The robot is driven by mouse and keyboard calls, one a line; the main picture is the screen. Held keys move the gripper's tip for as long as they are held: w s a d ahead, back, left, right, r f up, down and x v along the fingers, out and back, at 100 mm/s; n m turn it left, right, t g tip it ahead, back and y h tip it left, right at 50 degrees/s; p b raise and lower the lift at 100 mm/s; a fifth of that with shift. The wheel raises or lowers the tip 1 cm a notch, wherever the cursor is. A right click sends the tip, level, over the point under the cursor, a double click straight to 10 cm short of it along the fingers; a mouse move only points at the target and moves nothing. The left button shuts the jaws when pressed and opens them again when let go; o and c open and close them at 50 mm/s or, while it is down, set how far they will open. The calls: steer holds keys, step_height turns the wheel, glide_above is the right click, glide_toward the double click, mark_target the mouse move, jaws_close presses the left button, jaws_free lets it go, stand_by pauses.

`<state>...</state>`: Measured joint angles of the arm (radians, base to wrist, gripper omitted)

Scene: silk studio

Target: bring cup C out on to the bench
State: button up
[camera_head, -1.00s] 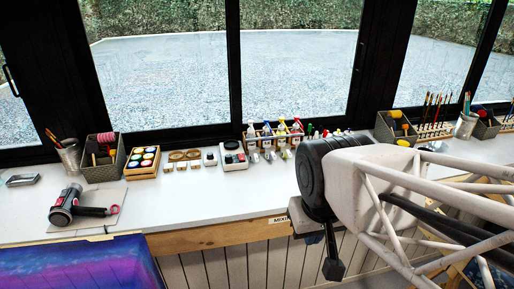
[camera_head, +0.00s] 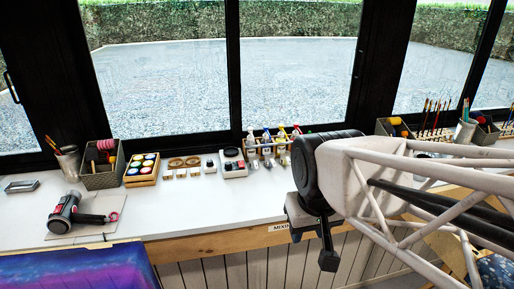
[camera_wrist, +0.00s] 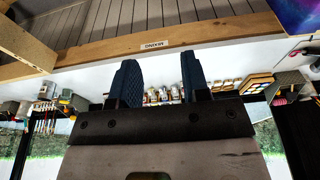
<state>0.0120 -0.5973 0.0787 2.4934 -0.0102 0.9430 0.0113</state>
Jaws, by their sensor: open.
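My gripper (camera_wrist: 160,62) shows in the wrist view as two dark blue ribbed fingers, apart with nothing held between them. In the head view its dark end (camera_head: 328,258) hangs in front of the bench edge, right of the middle. The white bench (camera_head: 200,212) runs along the windows. I cannot make out a cup marked C in either view. A rack of small bottles (camera_head: 265,148) stands at the back of the bench, partly hidden behind my arm. The label on the bench's wooden front edge (camera_head: 280,227) reads MIXING.
On the bench are a grey bin (camera_head: 104,178), a wooden tray of paint pots (camera_head: 142,170), a white box with dark round wells (camera_head: 233,163) and a grey-and-black hand tool (camera_head: 65,212). Brush holders stand at right. The bench's front middle is clear.

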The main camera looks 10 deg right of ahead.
steer(key=w+d+r, duration=0.2)
steer(key=w+r, duration=0.1)
steer(key=w, duration=1.3)
steer(key=g, duration=0.3)
glide_above(274, 162)
steer(key=shift+n, duration=0.3)
steer(key=f, duration=2)
steer(key=shift+s+a+f, duration=0.1)
steer(key=shift+s+a, duration=0.1)
steer(key=shift+s, duration=0.15)
steer(key=shift+w+d+f, duration=0.1)
steer(key=shift+w+f, duration=0.3)
steer(key=shift+f, duration=0.2)
steer(key=shift+f, duration=2.75)
